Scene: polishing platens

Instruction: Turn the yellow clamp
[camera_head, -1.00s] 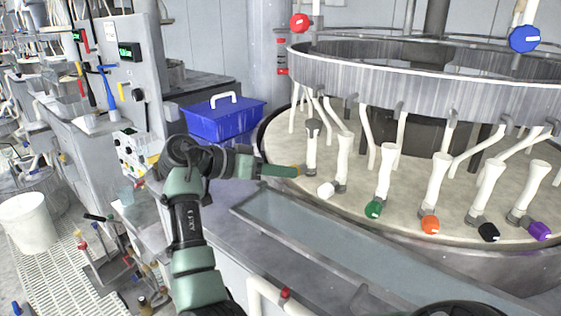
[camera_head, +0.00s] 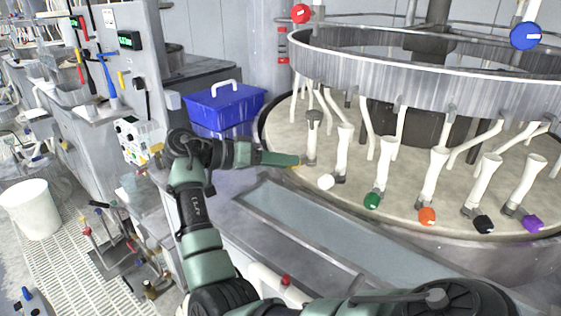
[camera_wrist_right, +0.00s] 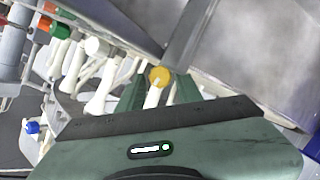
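The yellow clamp (camera_wrist_right: 159,77) shows in the right wrist view as a round yellow knob on a pale stem. It lies between the two green fingers of my right gripper (camera_wrist_right: 158,84), near their tips. The fingers stand apart, with small gaps visible beside the knob. In the head view my right gripper (camera_head: 296,160) points right at the near left rim of the round platen (camera_head: 330,205). Its fingertips are beside the leftmost pale post (camera_head: 312,145), and they hide nearly all of the yellow knob there. My left gripper is not in view.
A row of similar clamps continues right: white (camera_head: 326,181), green (camera_head: 372,200), orange (camera_head: 427,216), black (camera_head: 484,223) and purple (camera_head: 533,223). A metal ring (camera_head: 420,80) hangs above. A blue box (camera_head: 225,112) stands behind my right gripper. A grey trough (camera_head: 320,230) lies in front.

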